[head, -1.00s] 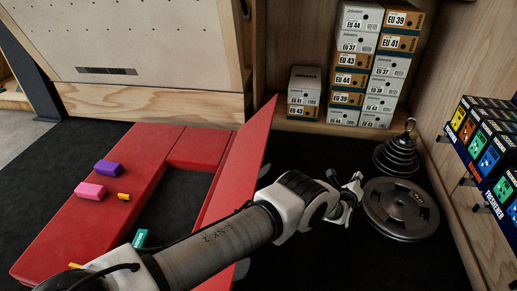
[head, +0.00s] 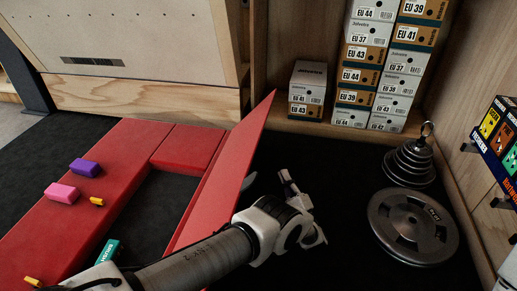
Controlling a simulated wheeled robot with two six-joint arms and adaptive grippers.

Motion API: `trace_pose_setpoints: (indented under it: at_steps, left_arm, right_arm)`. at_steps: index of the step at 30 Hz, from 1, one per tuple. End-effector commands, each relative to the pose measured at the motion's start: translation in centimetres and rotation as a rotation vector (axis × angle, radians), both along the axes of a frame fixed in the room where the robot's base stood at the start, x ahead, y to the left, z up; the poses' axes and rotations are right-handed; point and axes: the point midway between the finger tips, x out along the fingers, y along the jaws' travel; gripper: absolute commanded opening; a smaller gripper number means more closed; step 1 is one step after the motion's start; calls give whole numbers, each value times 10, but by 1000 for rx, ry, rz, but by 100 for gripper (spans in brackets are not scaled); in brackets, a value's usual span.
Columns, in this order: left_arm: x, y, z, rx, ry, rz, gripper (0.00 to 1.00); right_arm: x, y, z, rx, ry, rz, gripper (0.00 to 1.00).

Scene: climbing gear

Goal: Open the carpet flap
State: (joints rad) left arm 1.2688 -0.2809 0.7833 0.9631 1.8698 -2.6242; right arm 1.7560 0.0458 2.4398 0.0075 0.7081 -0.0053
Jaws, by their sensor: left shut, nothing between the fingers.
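The red carpet flap (head: 228,170) stands steeply tilted up along the right side of the red mat (head: 115,180), leaving a dark recess (head: 165,195) open beside it. My left arm comes in from the lower left and crosses in front of the flap's lower part. My left gripper (head: 287,178) is just right of the flap, over the dark floor, shut and empty. It appears apart from the flap. A small grey piece (head: 250,180) shows at the flap's right edge; I cannot tell what it is. My right gripper is out of view.
A purple block (head: 84,168), a pink block (head: 62,193) and small yellow pieces lie on the mat. A teal item (head: 107,251) is by the recess. Weight plates (head: 413,226) lie at right. Shoe boxes (head: 365,75) stand behind. Dark floor between flap and plates is clear.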

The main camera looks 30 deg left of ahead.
Motion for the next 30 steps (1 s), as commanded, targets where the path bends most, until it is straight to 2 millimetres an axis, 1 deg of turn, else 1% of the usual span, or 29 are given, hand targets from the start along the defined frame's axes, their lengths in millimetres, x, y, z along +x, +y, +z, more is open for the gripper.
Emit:
trace_pose_setpoints:
  at_steps: [1, 3, 8, 11, 17, 23, 25, 27, 30]
  left_arm:
    - [-1, -1, -8, 0, 3, -3, 0]
    - [-2, -1, -12, -1, 8, -3, 0]
    - [1, 2, -9, 1, 9, -3, 0]
    - [8, 10, -5, 0, 9, -4, 0]
    - [30, 39, 12, 1, 7, -3, 0]
    - [54, 70, 30, 0, 7, -4, 0]
    - [53, 79, 41, 0, 9, -4, 0]
    - [50, 88, 48, 0, 11, -3, 0]
    - [48, 95, 55, -1, 10, -4, 0]
  right_arm:
    - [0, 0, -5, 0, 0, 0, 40]
    - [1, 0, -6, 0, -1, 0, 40]
    - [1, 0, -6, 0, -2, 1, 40]
    - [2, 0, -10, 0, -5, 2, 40]
    - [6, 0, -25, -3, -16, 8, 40]
    - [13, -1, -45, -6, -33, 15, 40]
    - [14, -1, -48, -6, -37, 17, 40]
    - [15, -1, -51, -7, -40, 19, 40]
    - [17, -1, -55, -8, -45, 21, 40]
